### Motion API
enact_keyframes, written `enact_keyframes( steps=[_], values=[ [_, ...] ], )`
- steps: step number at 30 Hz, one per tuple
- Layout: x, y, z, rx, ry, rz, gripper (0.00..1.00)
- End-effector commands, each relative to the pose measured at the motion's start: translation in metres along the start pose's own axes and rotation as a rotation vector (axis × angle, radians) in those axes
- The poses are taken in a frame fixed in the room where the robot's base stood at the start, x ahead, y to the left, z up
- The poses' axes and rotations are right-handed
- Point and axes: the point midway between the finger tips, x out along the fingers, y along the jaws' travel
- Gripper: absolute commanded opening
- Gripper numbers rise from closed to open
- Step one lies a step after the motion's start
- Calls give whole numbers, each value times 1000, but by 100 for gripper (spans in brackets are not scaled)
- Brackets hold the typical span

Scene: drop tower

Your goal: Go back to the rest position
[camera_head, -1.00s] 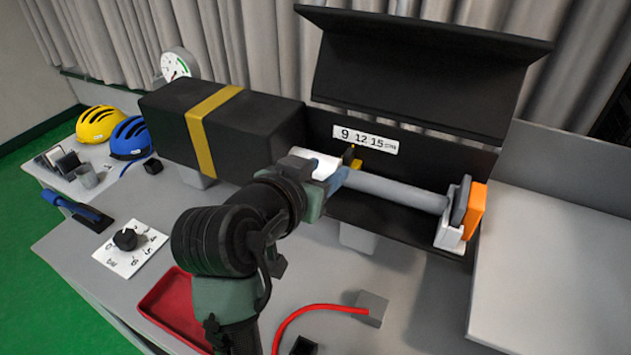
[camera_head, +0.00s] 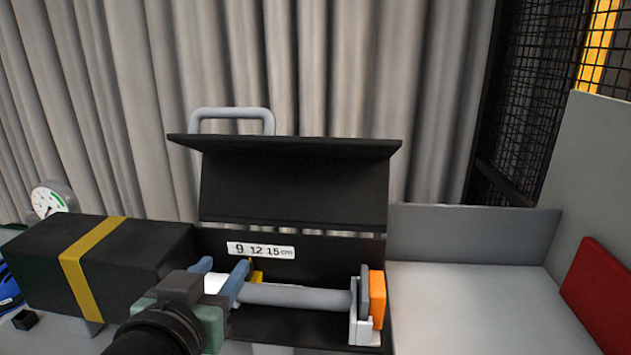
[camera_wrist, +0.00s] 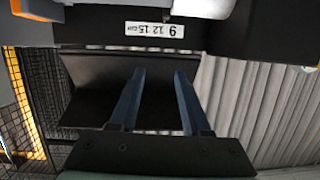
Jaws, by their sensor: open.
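My gripper (camera_head: 222,279) is in front of the open black box (camera_head: 300,328), at the left end of its grey roller (camera_head: 295,296). Its blue fingers are apart with nothing between them in the wrist view (camera_wrist: 160,75). A small yellow piece (camera_head: 257,276) shows just behind the fingers in the head view. Whether the fingers touch it or the roller cannot be told. The black lid (camera_head: 290,180) stands raised behind, with a grey handle above it. My arm hides part of the box's left end.
A black block with a yellow band (camera_head: 77,278) is left of my gripper, with a round gauge (camera_head: 50,199) behind it. An orange block (camera_head: 376,299) stands at the roller's right end. Bare grey table (camera_head: 465,305) lies right, before a red panel (camera_head: 598,300). A curtain hangs behind.

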Motion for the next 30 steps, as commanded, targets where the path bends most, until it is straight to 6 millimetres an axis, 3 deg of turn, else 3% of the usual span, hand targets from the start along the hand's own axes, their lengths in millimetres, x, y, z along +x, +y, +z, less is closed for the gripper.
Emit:
enact_keyframes(
  steps=[3, 6, 9, 12, 15, 19, 30],
  values=[
    [-14, 33, -77, 24, 240, -37, 48],
    [-45, 64, -141, 21, 471, -53, 48],
    [-85, 92, -191, 8, 684, -47, 48],
    [-126, 114, -226, -10, 860, -29, 48],
    [-158, 128, -246, -26, 982, -13, 48],
    [-179, 137, -257, -37, 1059, -1, 48],
    [-181, 137, -258, -39, 1069, 0, 48]
  ],
)
